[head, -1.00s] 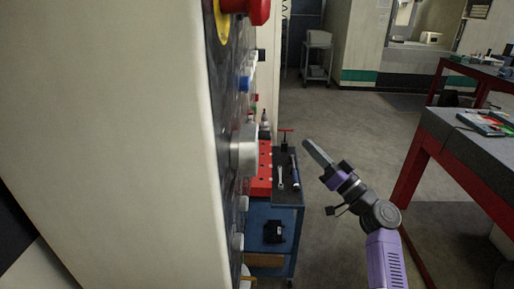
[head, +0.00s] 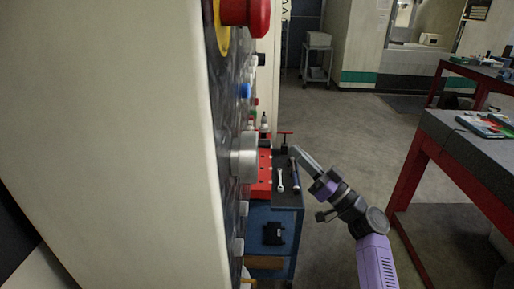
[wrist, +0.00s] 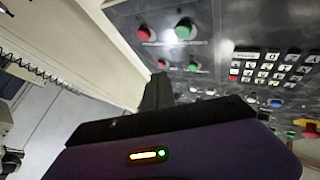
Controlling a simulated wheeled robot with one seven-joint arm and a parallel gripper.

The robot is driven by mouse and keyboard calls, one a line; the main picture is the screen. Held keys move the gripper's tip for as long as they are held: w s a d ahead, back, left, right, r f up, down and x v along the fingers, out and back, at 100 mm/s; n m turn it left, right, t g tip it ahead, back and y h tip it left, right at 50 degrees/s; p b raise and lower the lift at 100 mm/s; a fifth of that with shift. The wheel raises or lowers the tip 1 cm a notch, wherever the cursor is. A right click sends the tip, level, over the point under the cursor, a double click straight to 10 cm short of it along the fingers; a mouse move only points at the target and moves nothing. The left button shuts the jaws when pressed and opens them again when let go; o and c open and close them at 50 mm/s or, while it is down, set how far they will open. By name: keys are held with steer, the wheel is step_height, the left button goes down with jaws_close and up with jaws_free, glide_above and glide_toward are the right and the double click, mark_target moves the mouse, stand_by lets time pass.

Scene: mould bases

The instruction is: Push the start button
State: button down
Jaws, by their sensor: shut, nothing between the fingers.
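The control panel shows edge-on in the head view (head: 228,130) and face-on in the wrist view (wrist: 250,25). In the wrist view a large green button (wrist: 185,29) sits beside a large red button (wrist: 146,35), with a smaller green button (wrist: 193,66) and smaller red button (wrist: 162,64) below them. Their labels are too small to read, so I cannot tell which is the start button. My gripper (head: 302,154) is shut and empty, right of the panel and apart from it in the head view. Its fingers (wrist: 158,92) show below the buttons in the wrist view.
A red emergency knob (head: 244,12) and a grey knob (head: 244,150) stick out from the panel. A keypad (wrist: 270,67) is on it too. A blue tool cart (head: 270,222) with tools stands behind, near my gripper. A red-legged table (head: 420,165) stands at right. Open floor lies between.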

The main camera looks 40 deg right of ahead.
steer(key=w+a, duration=0.4)
steer(key=a, duration=0.1)
steer(key=shift+w+b, duration=0.25)
steer(key=shift+b, duration=0.1)
steer(key=shift+w+a+f+b, duration=0.1)
steer(key=shift+w+a+b, duration=0.1)
steer(key=shift+b, duration=0.3)
stand_by(1.6)
